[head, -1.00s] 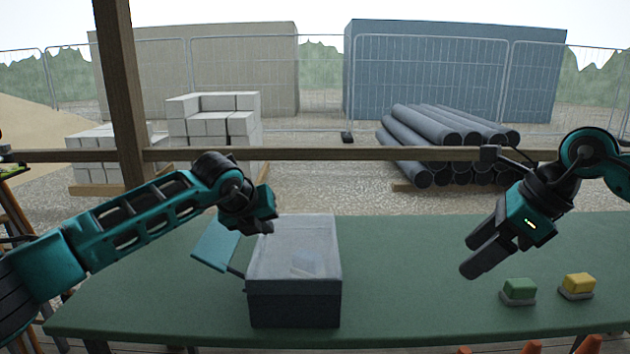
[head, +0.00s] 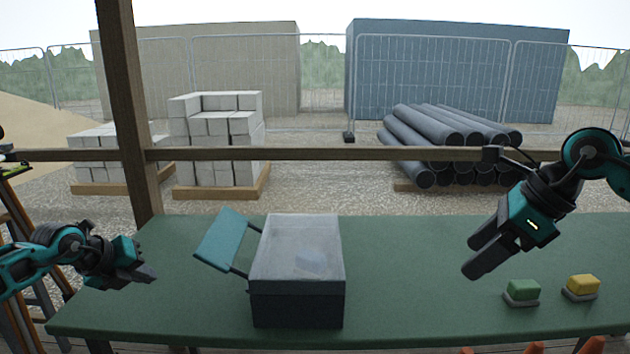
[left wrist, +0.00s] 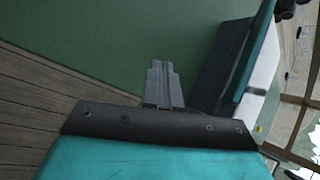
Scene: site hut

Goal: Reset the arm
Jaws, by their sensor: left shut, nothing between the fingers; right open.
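My left gripper (head: 146,275) is shut and empty at the left end of the green table (head: 190,310). Its closed fingers (left wrist: 161,85) also show in the left wrist view. It is apart from the dark box (head: 297,303), which stands to its right. The box has a clear top with a bluish shape dimly visible inside, and a teal flap (head: 223,240) stands tilted out on its left side. My right gripper (head: 474,258) is open and empty above the table's right part.
A green button block (head: 523,290) and a yellow one (head: 581,285) sit on grey bases at the table's right. A wooden post (head: 128,100) and rail (head: 330,154) stand behind the table. Orange cone tips (head: 590,345) show at the front edge. The table between box and buttons is clear.

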